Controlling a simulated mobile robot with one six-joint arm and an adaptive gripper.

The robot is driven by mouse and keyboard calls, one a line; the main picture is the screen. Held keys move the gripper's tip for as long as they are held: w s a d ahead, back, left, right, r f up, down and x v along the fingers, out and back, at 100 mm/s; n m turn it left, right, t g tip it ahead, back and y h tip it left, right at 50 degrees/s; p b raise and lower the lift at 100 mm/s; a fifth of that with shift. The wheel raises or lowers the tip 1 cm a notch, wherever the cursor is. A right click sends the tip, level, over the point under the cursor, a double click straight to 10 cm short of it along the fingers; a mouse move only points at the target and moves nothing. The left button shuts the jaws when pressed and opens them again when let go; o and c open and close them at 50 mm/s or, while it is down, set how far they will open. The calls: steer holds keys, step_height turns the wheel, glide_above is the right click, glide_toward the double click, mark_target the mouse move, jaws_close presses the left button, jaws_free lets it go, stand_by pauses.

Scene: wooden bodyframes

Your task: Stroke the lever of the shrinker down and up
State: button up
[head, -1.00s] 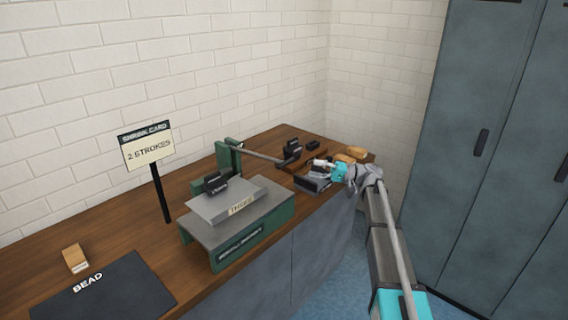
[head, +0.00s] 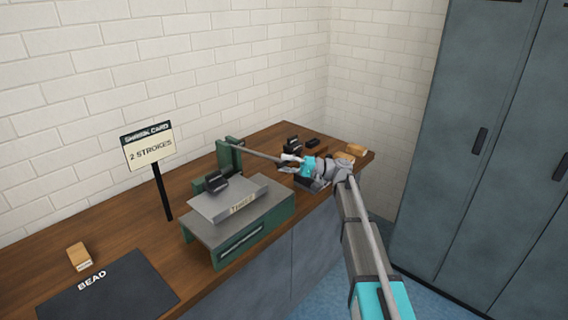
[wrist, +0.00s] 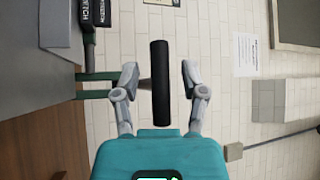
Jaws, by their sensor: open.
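The shrinker is a green machine (head: 262,236) on the wooden bench, with a green post (head: 229,155) at its back. Its grey lever rod (head: 254,151) runs from the post's top to the right, sloping slightly down. In the head view my gripper (head: 290,159) is at the lever's far end and hides the grip. In the wrist view the lever's black grip (wrist: 160,84) stands between the two open fingers of my gripper (wrist: 159,74), with a gap on each side. A bent grey sheet (head: 215,206) with a pale label lies on the shrinker, below a black block (head: 216,181).
A sign (head: 149,147) reading "SHRINK CARD 2 STROKES" stands on a black post at left. A dark BEAD mat (head: 110,295) and a wooden block (head: 79,257) lie front left. Dark tools (head: 292,144) and wooden blocks (head: 357,150) sit behind my gripper. Lockers (head: 490,120) stand at right.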

jaws_close()
steer(key=shift+r, duration=0.15)
stand_by(0.4)
